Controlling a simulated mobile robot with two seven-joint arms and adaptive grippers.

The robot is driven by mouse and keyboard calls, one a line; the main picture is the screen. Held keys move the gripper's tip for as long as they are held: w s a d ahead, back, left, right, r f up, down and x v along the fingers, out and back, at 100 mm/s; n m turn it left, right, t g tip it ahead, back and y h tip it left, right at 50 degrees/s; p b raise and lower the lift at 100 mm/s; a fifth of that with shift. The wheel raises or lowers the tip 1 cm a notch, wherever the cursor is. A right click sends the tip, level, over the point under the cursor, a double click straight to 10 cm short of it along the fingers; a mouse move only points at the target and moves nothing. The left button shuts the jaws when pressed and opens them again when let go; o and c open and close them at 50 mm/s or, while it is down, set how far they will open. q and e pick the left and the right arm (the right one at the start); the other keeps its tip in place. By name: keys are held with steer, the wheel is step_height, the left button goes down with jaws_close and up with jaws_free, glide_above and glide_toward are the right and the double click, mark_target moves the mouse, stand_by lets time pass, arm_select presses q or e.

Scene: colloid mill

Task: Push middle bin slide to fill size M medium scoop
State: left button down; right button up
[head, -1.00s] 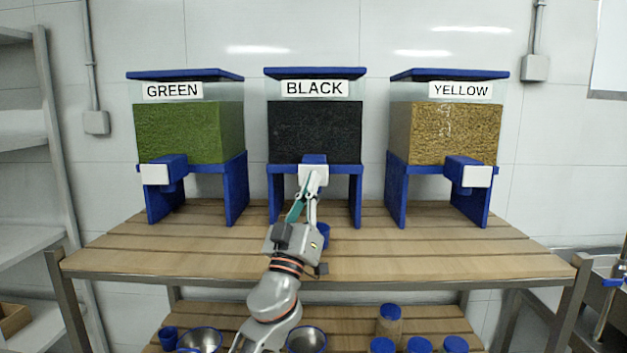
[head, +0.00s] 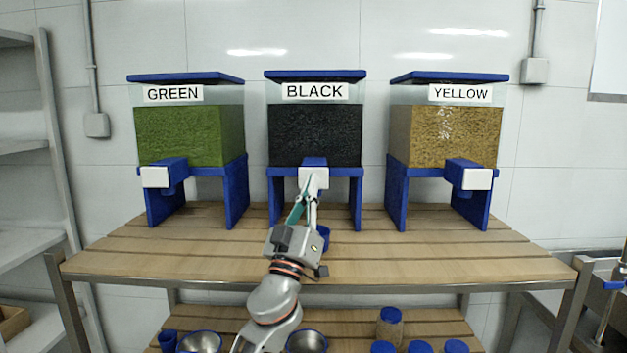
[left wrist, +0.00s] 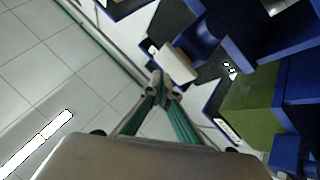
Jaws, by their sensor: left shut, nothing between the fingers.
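The middle bin (head: 315,133), labelled BLACK, holds dark granules on a blue stand. Its slide has a white front plate (head: 308,178) below the bin. The plate also shows just beyond the fingertips (left wrist: 159,86) in the left wrist view, as a pale block (left wrist: 178,64). A blue scoop (head: 324,236) stands under the bin, mostly hidden behind my gripper; its size mark and contents cannot be seen. My right gripper is not in view.
The green bin (head: 188,135) stands left and the yellow bin (head: 450,135) right, each with its own slide. The wooden table (head: 440,250) is clear in front of them. Metal bowls (head: 306,341) and blue-lidded jars (head: 390,327) are on the lower shelf.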

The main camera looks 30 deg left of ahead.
arm_select(q)
steer(key=shift+w, duration=0.1)
stand_by(0.4)
steer(key=shift+w+a, duration=0.2)
steer(key=shift+w, duration=0.1)
steer(key=shift+w+a+b, duration=0.55)
steer(key=shift+w+b, duration=0.05)
steer(key=shift+w, duration=0.25)
stand_by(1.3)
steer(key=shift+s+d, duration=0.1)
steer(key=shift+s, duration=0.05)
stand_by(0.3)
steer(key=shift+s+d+p, duration=0.25)
steer(key=shift+s+d, duration=0.1)
steer(key=shift+s, duration=0.2)
steer(key=shift+s+d+p, duration=0.2)
steer(key=shift+s+d, duration=0.1)
steer(key=shift+s, duration=0.2)
steer(key=s+d, duration=0.1)
steer(key=s+p, duration=0.1)
steer(key=s, duration=0.1)
steer(key=s+d, duration=0.1)
steer(key=shift+s+d, duration=0.15)
steer(key=shift+d, duration=0.15)
